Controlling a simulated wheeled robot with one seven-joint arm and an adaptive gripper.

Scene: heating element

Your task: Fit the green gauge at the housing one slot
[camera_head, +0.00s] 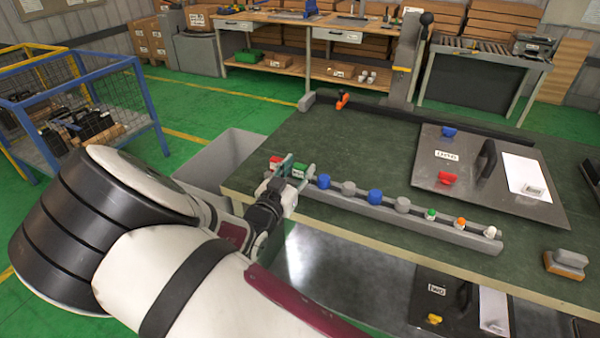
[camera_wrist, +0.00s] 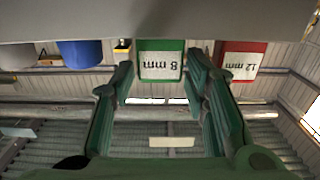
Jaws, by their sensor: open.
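The green gauge (camera_head: 299,170) stands at the left end of the grey rack on the dark bench. In the wrist view the green gauge (camera_wrist: 161,62) is marked 8 mm and appears upside down. My gripper (camera_head: 288,177) is open at that end of the rack. In the wrist view its fingertips (camera_wrist: 160,78) lie either side of the green gauge, with visible gaps; I cannot tell how deep it sits between them. The red gauge (camera_wrist: 240,60), marked 12 mm, is close beside one finger. A dark plate (camera_head: 470,185) with a label, likely a housing, lies on the bench.
The rack (camera_head: 440,225) holds several blue, grey and small coloured-top pieces. The plate carries a black handle (camera_head: 487,160), blue and red pieces and a white sheet. Another labelled plate (camera_head: 455,305) is below. A block (camera_head: 566,263) sits at right. Bench space behind the rack is clear.

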